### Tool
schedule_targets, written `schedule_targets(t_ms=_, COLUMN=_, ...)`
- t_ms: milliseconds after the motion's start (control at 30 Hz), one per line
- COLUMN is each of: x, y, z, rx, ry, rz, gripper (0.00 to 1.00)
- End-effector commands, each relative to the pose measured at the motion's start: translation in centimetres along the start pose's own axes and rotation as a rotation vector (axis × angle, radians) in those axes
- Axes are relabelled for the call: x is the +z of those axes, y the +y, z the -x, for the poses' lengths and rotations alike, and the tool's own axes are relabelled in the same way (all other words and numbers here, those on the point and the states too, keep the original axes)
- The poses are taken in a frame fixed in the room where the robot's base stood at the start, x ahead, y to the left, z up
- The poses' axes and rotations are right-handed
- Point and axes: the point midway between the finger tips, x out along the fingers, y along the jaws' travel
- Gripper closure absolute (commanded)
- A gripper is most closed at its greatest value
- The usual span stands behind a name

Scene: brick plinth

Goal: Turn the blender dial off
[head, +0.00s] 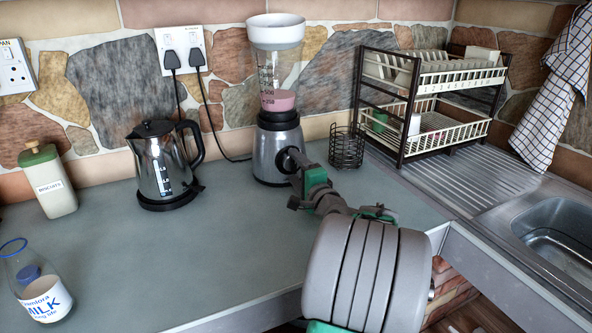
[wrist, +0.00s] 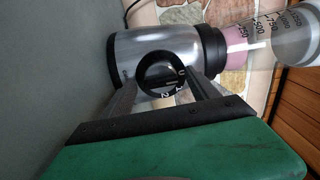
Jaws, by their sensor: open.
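The blender (head: 278,149) stands upright on the counter near the wall, with a silver base and a clear jug holding some pink liquid. Its dial (wrist: 162,73) is a black ring with white marks on the front of the base, seen sideways in the wrist view. My gripper (wrist: 165,88) is open, with one finger on each side of the dial, very close to it. I cannot tell whether the fingers touch it. In the head view my gripper (head: 296,163) reaches the front of the base and covers most of the dial.
A steel kettle (head: 158,172) stands left of the blender, and a black wire basket (head: 347,148) stands close on its right. A dish rack (head: 432,133) and sink (head: 556,238) are further right. A biscuit jar (head: 47,181) and milk bottle (head: 38,290) stand at left. The front-left counter (head: 170,255) is clear.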

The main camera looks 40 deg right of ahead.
Motion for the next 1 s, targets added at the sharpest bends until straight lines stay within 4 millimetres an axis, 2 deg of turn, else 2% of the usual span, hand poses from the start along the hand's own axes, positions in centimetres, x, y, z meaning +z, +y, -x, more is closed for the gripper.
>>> schedule_targets(t_ms=167, x=-0.1, y=0.0, z=0.5, rx=0.0, ry=0.002, rz=0.0, gripper=0.31)
schedule_targets(t_ms=433, x=-0.2, y=0.0, z=5.7, rx=-0.001, ry=0.006, rz=0.0, gripper=0.31)
schedule_targets(t_ms=567, x=-0.1, y=0.0, z=7.4, rx=0.0, ry=0.003, rz=0.0, gripper=0.31)
schedule_targets(t_ms=1000, x=0.0, y=-0.1, z=7.8, rx=0.0, ry=0.0, rz=0.0, gripper=0.31)
